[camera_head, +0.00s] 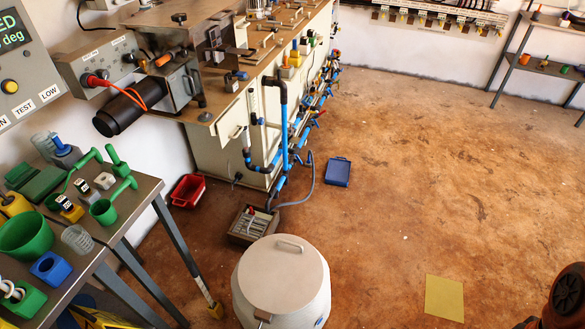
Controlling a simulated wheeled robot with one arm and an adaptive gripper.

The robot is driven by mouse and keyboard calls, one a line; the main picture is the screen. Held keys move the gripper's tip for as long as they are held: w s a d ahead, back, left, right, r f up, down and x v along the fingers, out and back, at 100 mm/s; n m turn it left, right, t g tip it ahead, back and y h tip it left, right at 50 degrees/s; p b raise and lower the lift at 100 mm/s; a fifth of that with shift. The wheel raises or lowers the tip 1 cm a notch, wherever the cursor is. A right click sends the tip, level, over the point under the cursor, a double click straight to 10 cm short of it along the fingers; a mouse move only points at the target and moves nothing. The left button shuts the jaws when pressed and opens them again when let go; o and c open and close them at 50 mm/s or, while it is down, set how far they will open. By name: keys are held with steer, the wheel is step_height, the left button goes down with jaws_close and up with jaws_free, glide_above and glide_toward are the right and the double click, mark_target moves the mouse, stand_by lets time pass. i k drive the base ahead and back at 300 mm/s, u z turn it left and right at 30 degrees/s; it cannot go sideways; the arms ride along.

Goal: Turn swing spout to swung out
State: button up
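No part is clearly recognisable as the swing spout. A dark elbow pipe (277,81) tops an upright blue pipe (284,135) at the near end of the long bench (217,157). I cannot tell whether this is the spout, or how far it is turned. Several valves with blue and orange handles line the bench's right side, too small to read. My gripper is not in view.
A white lidded drum (283,279) stands at the bottom centre. A blue tray (338,171), a red bin (187,190) and a grey crate (251,226) lie on the floor. A side table (149,188) stands left. Brown floor (430,170) is mostly clear to the right.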

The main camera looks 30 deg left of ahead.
mark_target(271, 198)
steer(key=i, duration=2.55)
steer(key=u, duration=4)
